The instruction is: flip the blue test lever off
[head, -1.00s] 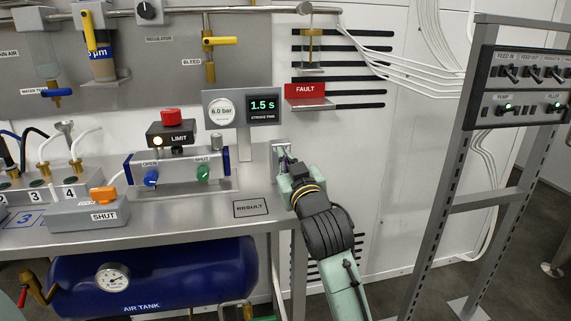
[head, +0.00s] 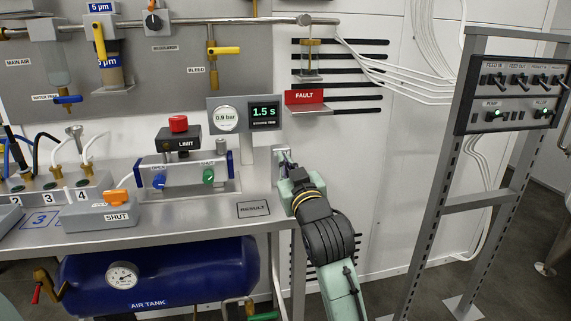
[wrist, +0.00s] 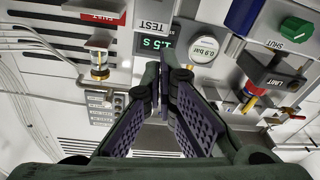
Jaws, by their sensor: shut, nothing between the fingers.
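My gripper (head: 285,160) is at a small grey box (head: 279,163) on the right end of the bench. In the wrist view, my gripper (wrist: 162,65) has its fingers together and empty. A plate marked TEST (wrist: 154,27) shows just beyond the fingertips in the wrist view. I cannot make out the blue test lever in either view; my fingers may hide it. Whether they touch it, and its position, I cannot tell.
The gauge (head: 226,119) reads 0.9 bar beside the 1.5 s display (head: 264,112). A red FAULT flag (head: 305,97) is on the wall. A blue OPEN knob (head: 158,181) is on the bench unit. A control panel (head: 515,92) stands right.

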